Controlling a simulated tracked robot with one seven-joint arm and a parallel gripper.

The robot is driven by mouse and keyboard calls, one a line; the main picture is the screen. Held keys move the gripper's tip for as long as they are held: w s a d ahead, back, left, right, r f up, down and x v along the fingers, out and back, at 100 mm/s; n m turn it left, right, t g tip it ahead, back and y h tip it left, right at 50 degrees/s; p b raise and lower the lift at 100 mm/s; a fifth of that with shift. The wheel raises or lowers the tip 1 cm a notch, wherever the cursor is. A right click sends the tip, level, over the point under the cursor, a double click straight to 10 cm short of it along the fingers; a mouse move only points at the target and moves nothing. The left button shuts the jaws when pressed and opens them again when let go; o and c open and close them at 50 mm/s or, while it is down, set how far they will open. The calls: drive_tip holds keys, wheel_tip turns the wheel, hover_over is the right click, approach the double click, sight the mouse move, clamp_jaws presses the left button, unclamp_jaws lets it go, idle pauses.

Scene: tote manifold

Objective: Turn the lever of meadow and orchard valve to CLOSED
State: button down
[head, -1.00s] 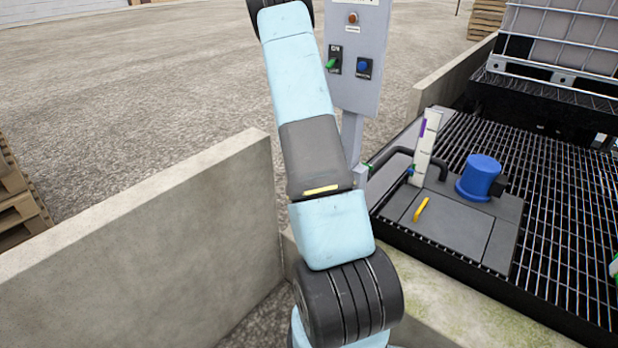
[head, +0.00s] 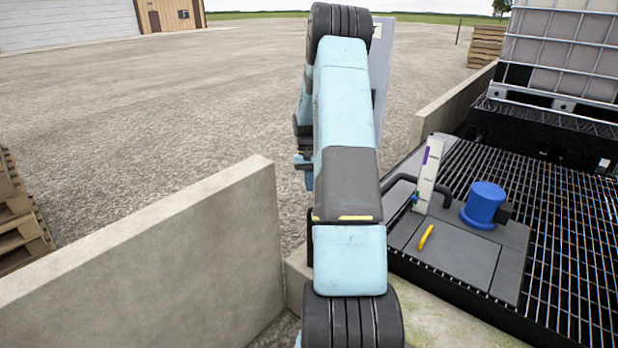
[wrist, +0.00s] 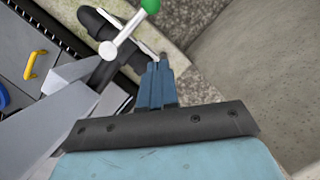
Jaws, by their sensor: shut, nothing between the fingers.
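In the wrist view, a lever (wrist: 126,31) with a silver rod and a green ball knob (wrist: 150,5) stands out from a dark pipe-like body (wrist: 98,28). No label is readable, so I cannot tell which valve it belongs to. My gripper (wrist: 162,62) is shut and empty. Its blue-grey fingertips appear just below and right of the rod in the picture; I cannot tell whether they touch anything. In the head view my arm covers the area around the lever, and the lever does not show there.
A blue pump-like unit (head: 485,203), a yellow handle (head: 426,237) and a white gauge board (head: 429,173) stand by the black grating (head: 570,230). A low concrete wall (head: 150,260) runs at left. The control post (head: 382,65) is mostly hidden behind my arm.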

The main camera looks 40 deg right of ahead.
drive_tip(key=s+a+f, duration=0.2)
drive_tip(key=s+f, duration=0.3)
drive_tip(key=shift+f, duration=0.15)
drive_tip(key=shift+a, duration=0.1)
idle(0.3)
drive_tip(key=shift+s+a+n, duration=0.15)
drive_tip(key=shift+s+n, duration=0.35)
drive_tip(key=shift+s, duration=0.2)
drive_tip(key=shift+w, duration=0.1)
